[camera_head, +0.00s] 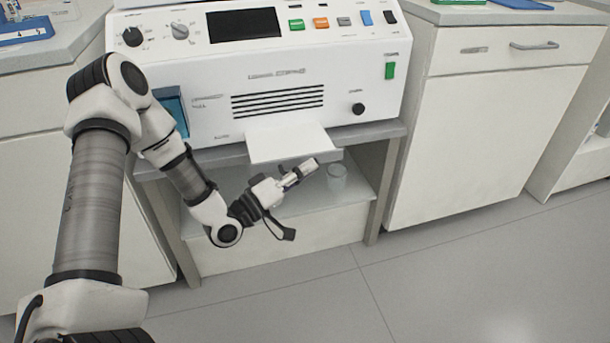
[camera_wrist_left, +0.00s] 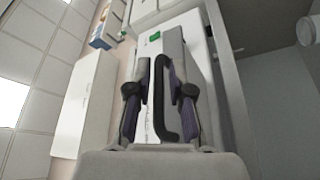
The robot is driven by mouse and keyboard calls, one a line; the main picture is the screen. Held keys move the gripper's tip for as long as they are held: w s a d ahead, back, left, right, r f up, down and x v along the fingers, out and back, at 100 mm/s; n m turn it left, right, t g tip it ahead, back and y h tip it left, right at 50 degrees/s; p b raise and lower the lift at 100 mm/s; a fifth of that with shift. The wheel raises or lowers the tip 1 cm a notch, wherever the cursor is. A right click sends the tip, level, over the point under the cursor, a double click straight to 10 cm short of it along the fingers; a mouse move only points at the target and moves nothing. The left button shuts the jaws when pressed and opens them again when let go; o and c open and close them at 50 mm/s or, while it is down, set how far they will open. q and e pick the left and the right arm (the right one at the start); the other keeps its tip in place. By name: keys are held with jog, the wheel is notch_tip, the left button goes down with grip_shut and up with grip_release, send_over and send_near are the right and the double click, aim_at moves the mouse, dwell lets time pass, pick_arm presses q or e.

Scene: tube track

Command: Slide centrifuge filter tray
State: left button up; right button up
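The centrifuge (camera_head: 270,85) is a white bench machine with a dark screen and coloured buttons. A flat white tray (camera_head: 285,140) sticks out from its lower front. My left gripper (camera_head: 302,174) is low in front of the machine, just below the tray's front edge in the head view. In the left wrist view, a black bar handle (camera_wrist_left: 160,100) stands between the fingers of my left gripper (camera_wrist_left: 160,88). The fingers are apart, with a gap visible beside the handle. My right gripper is not in view.
The machine stands on a grey bench with a lower shelf (camera_head: 350,198), where a pale jar (camera_head: 337,177) sits close to my left gripper. White cabinets (camera_head: 490,120) flank the bench. The floor (camera_head: 440,280) in front is clear.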

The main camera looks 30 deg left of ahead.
aim_at(288, 132)
pick_arm(q)
jog(key=shift+c, duration=0.4)
grip_shut()
jog(key=w+a, duration=0.6)
jog(key=a, duration=0.1)
jog(key=w+a, duration=0.3)
jog(key=a, duration=0.1)
jog(key=shift+w+a, duration=0.1)
jog(key=shift+w, duration=0.15)
jog(key=shift+w+a+r, duration=0.15)
jog(key=shift+a, duration=0.05)
jog(key=shift+o, duration=0.4)
grip_release()
jog(key=shift+a, duration=0.1)
jog(key=shift+w, duration=0.1)
